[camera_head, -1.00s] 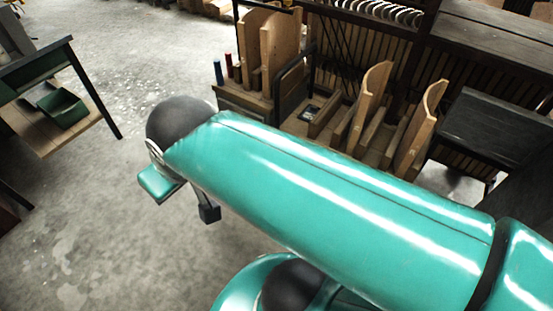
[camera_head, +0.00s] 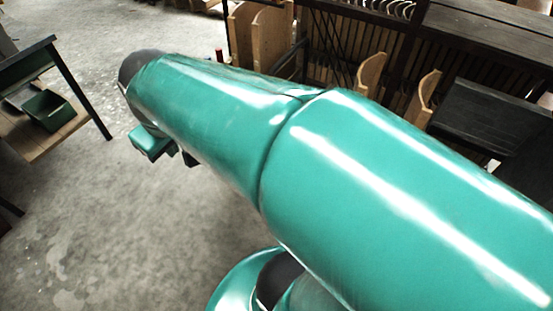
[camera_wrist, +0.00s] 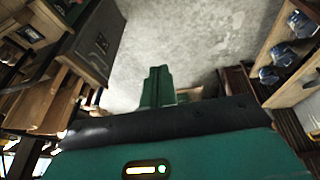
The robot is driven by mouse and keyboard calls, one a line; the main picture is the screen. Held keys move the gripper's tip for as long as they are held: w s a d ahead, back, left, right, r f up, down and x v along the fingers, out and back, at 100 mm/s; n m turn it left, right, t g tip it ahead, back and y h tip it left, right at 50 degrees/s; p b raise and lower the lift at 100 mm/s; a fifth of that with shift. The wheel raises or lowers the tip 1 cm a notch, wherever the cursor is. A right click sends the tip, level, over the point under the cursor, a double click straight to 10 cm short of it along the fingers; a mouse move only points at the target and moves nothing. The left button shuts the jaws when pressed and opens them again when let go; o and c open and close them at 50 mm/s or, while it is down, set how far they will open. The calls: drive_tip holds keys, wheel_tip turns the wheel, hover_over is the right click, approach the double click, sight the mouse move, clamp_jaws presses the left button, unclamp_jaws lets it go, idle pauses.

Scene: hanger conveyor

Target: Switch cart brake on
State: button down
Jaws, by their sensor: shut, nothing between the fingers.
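No brake lever or pedal can be made out in either view. A wooden rack with upright panels (camera_head: 272,42), which may be the cart, stands behind my arm in the head view. My arm hides its lower part. My gripper shows in the wrist view (camera_wrist: 157,86) as narrow green fingers close together, shut and empty, over bare floor. In the head view the gripper end is mostly hidden behind my arm, apart from the rack and over the floor.
A dark-framed table (camera_head: 35,75) with a green bin (camera_head: 48,109) stands at the left. A dark slatted unit (camera_head: 340,45) with white hangers (camera_head: 385,8) is at the back. A black panel (camera_head: 490,115) is at the right. Floor (camera_head: 130,225) at lower left is clear.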

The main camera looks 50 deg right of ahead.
drive_tip(key=w+d+f+g+y, duration=0.15)
drive_tip(key=d+f, duration=0.25)
drive_tip(key=d, duration=0.4)
drive_tip(key=w+d+f+g, duration=0.1)
drive_tip(key=w+d+f, duration=0.25)
drive_tip(key=d, duration=0.35)
drive_tip(key=w+d+f+g, duration=0.1)
drive_tip(key=w+d+f, duration=0.1)
drive_tip(key=d+f, duration=0.45)
drive_tip(key=s+d+f+y, duration=0.1)
drive_tip(key=s+d+f, duration=0.3)
drive_tip(key=d+f, duration=0.4)
drive_tip(key=s+d+f+t+y, duration=0.1)
drive_tip(key=s+d+f, duration=0.3)
drive_tip(key=d+f, duration=0.4)
drive_tip(key=d+y, duration=0.1)
drive_tip(key=d, duration=0.2)
drive_tip(key=shift+d+f+n, duration=0.15)
drive_tip(key=shift+d+n, duration=0.15)
drive_tip(key=shift+s+t+y, duration=0.1)
drive_tip(key=shift+t+y, duration=0.15)
drive_tip(key=x, duration=1.4)
drive_tip(key=shift+d, duration=0.1)
drive_tip(key=shift+f, duration=0.15)
